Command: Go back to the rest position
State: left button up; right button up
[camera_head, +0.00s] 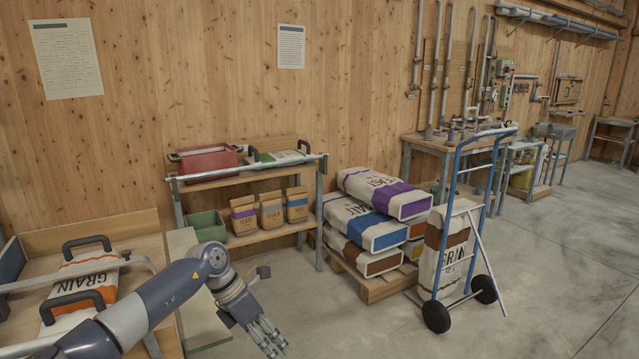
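My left arm comes in from the lower left. Its gripper (273,346) hangs low over the bare concrete floor, pointing down and to the right. It touches nothing that I can see, and no object shows in it. The fingers are seen at an angle, so I cannot tell whether they are open or shut. My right gripper is not in view.
A shelf (250,177) carries a red bin (208,160) and small bags. Stacked sacks (375,195) and a blue hand truck (452,200) stand right. Floor in front is clear.

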pick_arm(q)
jog(key=d+f+n+t+h, duration=0.4)
jog(key=d+f+n+h, duration=0.4)
jog(key=d+f+n, duration=0.2)
jog(key=s+a+f+n+t+y, duration=0.4)
jog(key=a+f+n, duration=0.2)
jog(key=f+n, duration=0.45)
jog(key=s+a+f+n+t+y, duration=0.35)
jog(key=a+f+n, duration=0.25)
jog(key=f+n, duration=0.5)
jog(key=s+a+f+n+g+y, duration=0.2)
jog(key=s+a+f+n, duration=0.1)
jog(key=s+f, duration=0.55)
jog(key=s+a+f+n+g+y, duration=0.25)
jog(key=s+f, duration=0.35)
jog(key=s, duration=0.6)
jog(key=s+a+f+n+g+y, duration=0.15)
jog(key=s+a+f+n, duration=0.25)
jog(key=s+f, duration=0.5)
jog(key=s+a+n+g, duration=0.1)
jog(key=s+n+g, duration=0.2)
jog(key=s, duration=1.5)
jog(key=shift+a+f+g, duration=0.2)
jog(key=shift+g, duration=0.35)
jog(key=shift+c, duration=1.4)
jog(key=shift+s, duration=0.1)
